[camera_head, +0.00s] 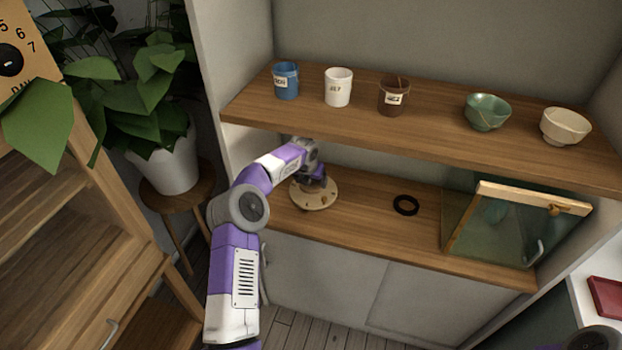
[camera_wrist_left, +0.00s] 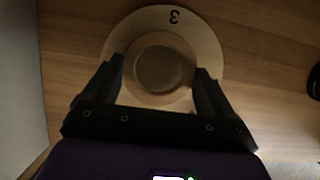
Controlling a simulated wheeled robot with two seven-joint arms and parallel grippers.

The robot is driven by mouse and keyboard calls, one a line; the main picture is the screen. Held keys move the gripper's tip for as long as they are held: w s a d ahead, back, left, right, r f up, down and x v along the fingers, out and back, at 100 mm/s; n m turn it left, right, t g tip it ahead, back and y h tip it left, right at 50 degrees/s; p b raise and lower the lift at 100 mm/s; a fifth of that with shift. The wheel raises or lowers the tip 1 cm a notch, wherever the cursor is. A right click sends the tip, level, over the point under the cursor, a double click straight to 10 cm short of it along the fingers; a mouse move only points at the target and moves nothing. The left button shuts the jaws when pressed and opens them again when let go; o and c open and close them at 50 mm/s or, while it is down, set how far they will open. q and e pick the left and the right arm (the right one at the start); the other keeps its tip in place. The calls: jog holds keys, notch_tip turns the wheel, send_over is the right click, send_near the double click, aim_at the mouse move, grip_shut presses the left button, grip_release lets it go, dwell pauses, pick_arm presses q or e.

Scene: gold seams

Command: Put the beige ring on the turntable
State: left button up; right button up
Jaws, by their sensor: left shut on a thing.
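The turntable (camera_head: 302,203) is a round pale wooden disc on the lower shelf, at the left. In the left wrist view it fills the upper middle and bears a "3" on its rim (camera_wrist_left: 116,42). The beige ring (camera_wrist_left: 160,39) shows there as a smaller circle over the disc's middle, between my fingers. My left gripper (camera_wrist_left: 160,78) is shut on it. In the head view my left gripper (camera_head: 314,184) is low over the turntable and hides the ring. I cannot tell whether the ring touches the disc. My right gripper is not in view.
A black ring (camera_head: 405,205) lies on the lower shelf, right of the turntable. A glass-sided case (camera_head: 500,225) stands farther right. Cups and bowls, such as the green bowl (camera_head: 487,111), stand on the upper shelf (camera_head: 430,125) above my arm. The cabinet's side wall (camera_head: 228,50) is close on the left.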

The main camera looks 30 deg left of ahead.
pick_arm(q)
jog(key=shift+f, duration=0.15)
jog(key=o, duration=0.9)
jog(key=v, duration=0.3)
jog(key=p+v, duration=0.1)
jog(key=shift+w+a+r, duration=0.1)
jog(key=shift+w+r, duration=0.1)
jog(key=shift+r, duration=0.3)
jog(key=s+d+p, duration=0.1)
jog(key=s+d, duration=0.2)
jog(key=s, duration=0.8)
jog(key=shift+s+f, duration=0.35)
jog(key=shift+f, duration=0.05)
